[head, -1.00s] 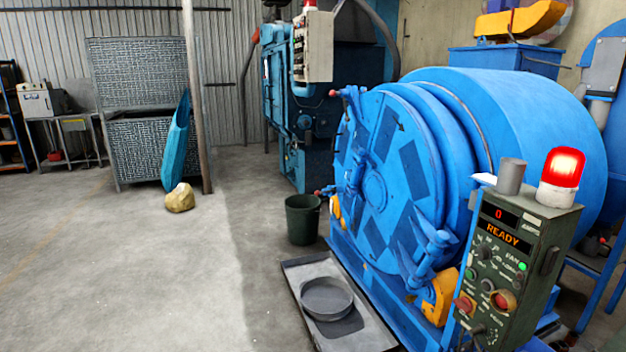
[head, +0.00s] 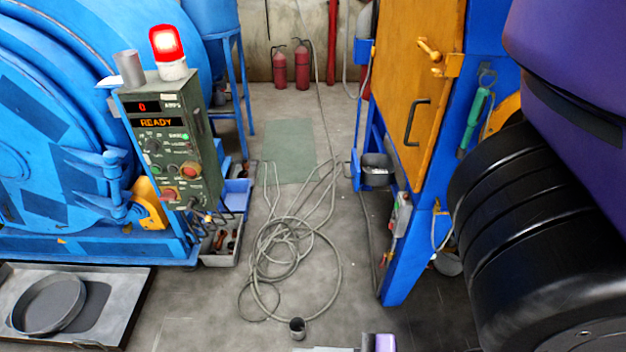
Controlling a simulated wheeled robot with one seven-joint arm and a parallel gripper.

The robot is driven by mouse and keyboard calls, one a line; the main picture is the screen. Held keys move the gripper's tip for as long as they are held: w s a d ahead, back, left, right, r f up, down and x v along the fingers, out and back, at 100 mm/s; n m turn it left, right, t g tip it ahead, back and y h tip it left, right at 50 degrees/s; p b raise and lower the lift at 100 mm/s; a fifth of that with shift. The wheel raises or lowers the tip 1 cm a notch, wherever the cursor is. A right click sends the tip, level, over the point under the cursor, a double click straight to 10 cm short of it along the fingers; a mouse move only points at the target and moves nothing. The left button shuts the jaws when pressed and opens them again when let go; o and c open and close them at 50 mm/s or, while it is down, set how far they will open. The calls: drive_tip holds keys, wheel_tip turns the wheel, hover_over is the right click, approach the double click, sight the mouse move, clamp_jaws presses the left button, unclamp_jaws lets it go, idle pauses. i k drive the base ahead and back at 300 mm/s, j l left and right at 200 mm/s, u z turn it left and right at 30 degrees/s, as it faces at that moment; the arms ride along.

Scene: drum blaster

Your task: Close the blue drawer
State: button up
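No thing in the head view is clearly a closed or open blue drawer. A small blue open-topped box (head: 236,195) shows at floor level behind the control panel, partly hidden by it; I cannot tell whether it is a drawer. Black and purple parts of my arm fill the right edge of the view.
The blue drum machine and its control panel (head: 162,150) stand at left, a metal tray (head: 110,310) before them. A cable coil (head: 290,250) and small cup (head: 297,328) lie mid-floor. A blue-framed cabinet with an orange door (head: 418,80) stands right; fire extinguishers (head: 302,66) stand behind.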

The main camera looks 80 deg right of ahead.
sight(363, 175)
drive_tip(key=i+j+u, duration=0.1)
drive_tip(key=i+u, duration=0.35)
drive_tip(key=u, duration=0.3)
drive_tip(key=i+j+z, duration=0.1)
drive_tip(key=z, duration=0.85)
drive_tip(key=i+j+z, duration=0.1)
drive_tip(key=z, duration=0.4)
drive_tip(key=j+z, duration=0.15)
drive_tip(key=z, duration=0.35)
drive_tip(key=j+z, duration=0.1)
drive_tip(key=z, duration=0.4)
drive_tip(key=j+z, duration=0.1)
drive_tip(key=z, duration=0.35)
drive_tip(key=j+z, duration=0.1)
drive_tip(key=z, duration=0.4)
